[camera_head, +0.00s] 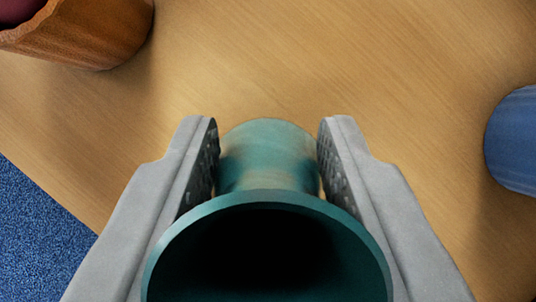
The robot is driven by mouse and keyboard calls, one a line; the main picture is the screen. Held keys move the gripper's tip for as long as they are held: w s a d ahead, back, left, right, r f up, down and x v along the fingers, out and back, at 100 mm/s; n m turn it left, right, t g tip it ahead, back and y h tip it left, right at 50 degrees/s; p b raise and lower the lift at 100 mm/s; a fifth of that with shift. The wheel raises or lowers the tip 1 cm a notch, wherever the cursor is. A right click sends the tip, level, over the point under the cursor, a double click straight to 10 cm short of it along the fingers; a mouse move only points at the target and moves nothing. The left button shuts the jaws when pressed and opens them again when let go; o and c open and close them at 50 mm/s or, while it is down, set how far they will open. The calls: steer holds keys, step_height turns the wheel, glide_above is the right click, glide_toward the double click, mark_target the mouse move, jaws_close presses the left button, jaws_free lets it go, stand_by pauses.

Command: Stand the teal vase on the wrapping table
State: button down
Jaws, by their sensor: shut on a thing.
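The teal vase (268,155) is at the lower middle of the view, with its wide dark mouth facing me and its narrower body beyond the rim. My gripper (268,150) is shut on the vase, with one grey finger on each side of the body. A wooden table top (330,60) lies beneath it. I cannot tell whether this is the wrapping table. The base of the vase is hidden, so I cannot tell whether it touches the wood.
A brown wooden container (85,35) with something dark red in it stands at the upper left. A blue rounded object (515,140) is at the right edge. The table edge runs along the lower left, with blue carpet (35,235) beyond. The wood above the vase is clear.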

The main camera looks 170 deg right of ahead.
steer(key=c, duration=1)
jaws_free()
steer(key=shift+f, duration=0.1)
steer(key=v, duration=1.2)
steer(key=shift+s+r, duration=0.1)
steer(key=shift+r, duration=0.1)
steer(key=s+r+t, duration=0.1)
steer(key=s+t, duration=0.2)
steer(key=s, duration=0.7)
steer(key=s+r+t, duration=0.1)
steer(key=s+t, duration=0.3)
steer(key=s, duration=0.7)
steer(key=s+r+t, duration=0.1)
steer(key=s+t, duration=0.3)
steer(key=s, duration=0.7)
steer(key=shift+s+r+m, duration=0.15)
steer(key=shift+r+m, duration=0.05)
steer(key=shift+m, duration=0.2)
